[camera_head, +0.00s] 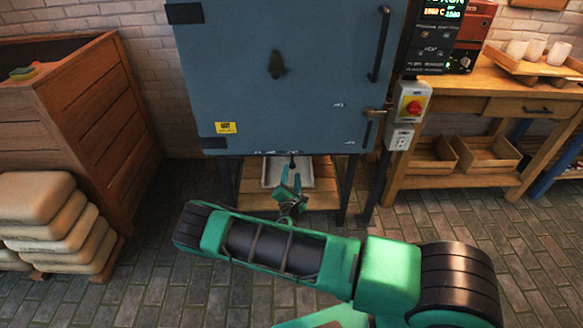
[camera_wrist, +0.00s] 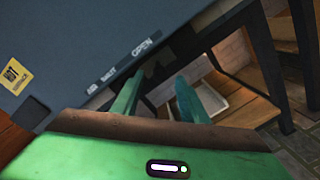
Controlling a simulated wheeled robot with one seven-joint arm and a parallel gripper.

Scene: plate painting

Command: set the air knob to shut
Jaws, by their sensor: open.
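The blue-grey kiln front (camera_head: 225,75) has small white labels along its lower edge, and in the wrist view the lettering (camera_wrist: 142,46) there reads OPEN, with AIR and a less clear word to its left. A small dark knob-like piece (camera_head: 292,161) hangs below this edge, above my gripper. In the wrist view a dark shape (camera_wrist: 151,70) shows below OPEN, between the fingers, but its setting cannot be made out. My gripper (camera_head: 291,173) is open just below the kiln's edge, fingers pointing up towards it. The fingers (camera_wrist: 157,88) appear apart, and I cannot tell whether they touch the knob.
A white tray (camera_head: 270,174) lies on the wooden shelf under the kiln, behind my gripper. Dark kiln legs (camera_head: 346,190) stand to either side. Stacked sacks (camera_head: 50,225) and a wooden crate (camera_head: 95,115) stand left.

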